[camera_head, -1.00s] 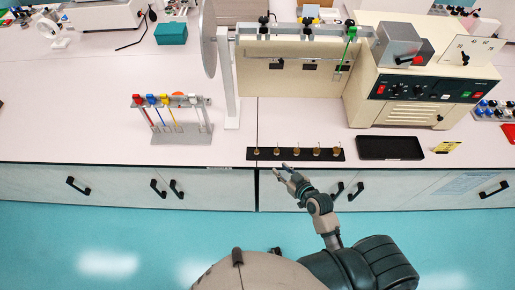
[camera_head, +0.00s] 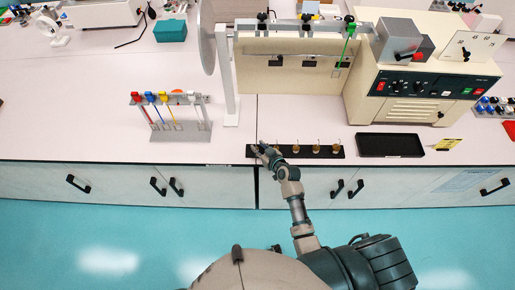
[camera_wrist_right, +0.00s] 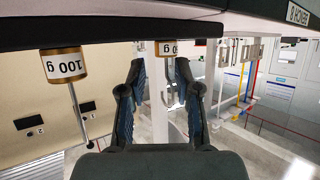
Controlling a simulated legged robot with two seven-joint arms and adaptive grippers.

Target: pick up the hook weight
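Several small brass hook weights stand in a row on a black strip (camera_head: 326,155) at the bench's front edge; one is this hook weight (camera_head: 316,149). My right gripper (camera_head: 262,151) is at the strip's left end and hides the leftmost weight's place. In the right wrist view, which looks upside down, my right gripper (camera_wrist_right: 159,72) is open. A brass weight with a partly hidden label (camera_wrist_right: 167,48) and its thin hook rod show between the two blue fingers. Contact with it cannot be told. A weight marked 100 g (camera_wrist_right: 64,66) is to the left. My left gripper is not in view.
A rack with coloured hangers (camera_head: 180,130) stands at left. The beige tester (camera_head: 425,85) stands behind. The bench between rack and strip is clear.

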